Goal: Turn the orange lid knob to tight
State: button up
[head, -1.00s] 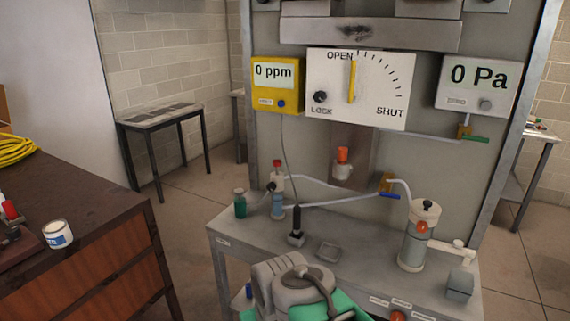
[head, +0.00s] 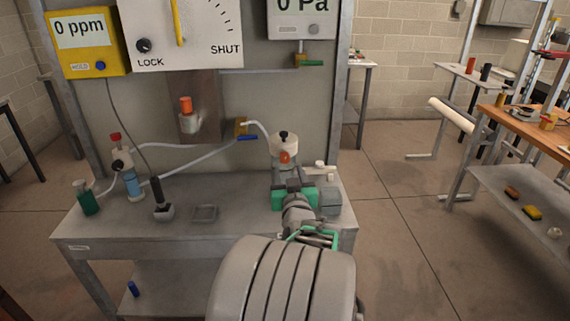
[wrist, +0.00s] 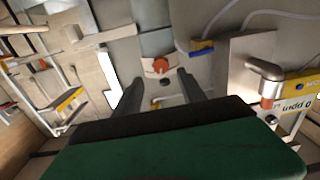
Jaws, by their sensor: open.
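The orange knob (head: 285,157) is on the front of a pale canister lid (head: 284,145) at the right of the grey bench. A separate black knob tops that lid. My gripper (head: 290,178) is in front of the canister, just below the orange knob in the head view, and hides the canister's lower body. In the wrist view, the orange knob (wrist: 160,65) appears beyond the fingertips, in line with the gap between them. My gripper (wrist: 159,88) is open and the gap looks empty. I cannot tell whether a finger touches the canister.
A white hose runs from a valve with a blue handle (head: 247,138) to the canister. Pale pipe fittings (head: 322,170) and a small grey block (head: 330,200) are close at its right. The bench's front middle is clear.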

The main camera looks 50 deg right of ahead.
aim_at(285, 159)
jog(key=x, duration=0.6)
jog(key=shift+w+d+p, duration=0.1)
jog(key=shift+w+p, duration=0.1)
jog(key=shift+p, duration=0.2)
jog(key=shift+c, duration=0.3)
grip_shut()
